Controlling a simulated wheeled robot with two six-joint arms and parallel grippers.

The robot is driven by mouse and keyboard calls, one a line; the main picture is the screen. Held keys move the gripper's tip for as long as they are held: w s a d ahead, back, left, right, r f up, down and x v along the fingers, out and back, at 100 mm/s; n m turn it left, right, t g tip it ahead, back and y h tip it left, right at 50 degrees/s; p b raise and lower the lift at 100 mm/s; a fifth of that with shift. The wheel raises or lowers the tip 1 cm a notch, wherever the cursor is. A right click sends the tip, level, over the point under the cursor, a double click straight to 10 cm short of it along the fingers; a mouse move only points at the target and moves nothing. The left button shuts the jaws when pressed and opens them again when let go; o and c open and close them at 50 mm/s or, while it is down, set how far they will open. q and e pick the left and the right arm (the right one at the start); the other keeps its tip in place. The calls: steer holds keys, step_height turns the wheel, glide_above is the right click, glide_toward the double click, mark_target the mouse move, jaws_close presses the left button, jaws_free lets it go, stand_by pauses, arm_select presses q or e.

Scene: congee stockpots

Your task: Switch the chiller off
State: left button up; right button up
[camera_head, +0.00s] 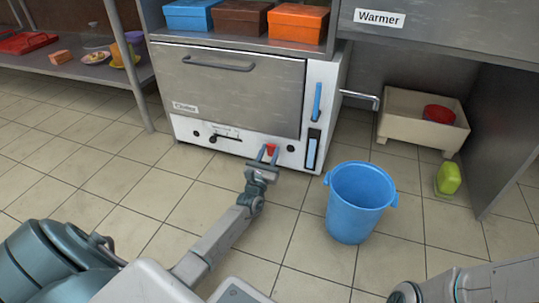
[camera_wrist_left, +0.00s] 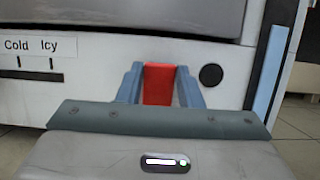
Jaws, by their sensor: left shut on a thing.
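The chiller (camera_head: 240,85) is a pale metal cabinet with a grey door labelled "Chiller", standing under a shelf. A red switch (camera_head: 270,148) sits on its lower front panel. My left gripper (camera_head: 267,153) is at this panel with its two blue fingers on either side of the red switch. In the left wrist view the fingers close on the red switch (camera_wrist_left: 159,84) from left and right. To its left is a slider scale (camera_wrist_left: 32,75) marked "Cold" and "Icy". My right gripper is out of view; only part of my right arm shows at the lower right.
A blue bucket (camera_head: 358,202) stands on the floor right of my left gripper. A beige basin (camera_head: 405,128) holding a red item and a yellow-green object (camera_head: 448,178) are farther right. Blue, brown and orange boxes sit on top. Tiled floor at left is free.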

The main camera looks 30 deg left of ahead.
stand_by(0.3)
arm_select(q)
steer(key=o, duration=1)
steer(key=shift+s+f+p, duration=0.1)
steer(key=shift+s+p, duration=0.4)
steer(key=shift+s+d+f+p, duration=0.15)
steer(key=shift+s+d+p, duration=0.4)
steer(key=shift+s+p, duration=1.15)
steer(key=shift+s+d+f+p, duration=0.2)
steer(key=shift+s+d+p, duration=0.45)
steer(key=shift+s, duration=2.15)
steer(key=shift+s+d+f+p, duration=0.15)
steer(key=shift+s+d+p, duration=0.35)
steer(key=shift+s+p, duration=1.2)
steer(key=shift+s+r+b, duration=0.1)
steer(key=shift+s+b, duration=0.4)
steer(key=shift+s, duration=0.05)
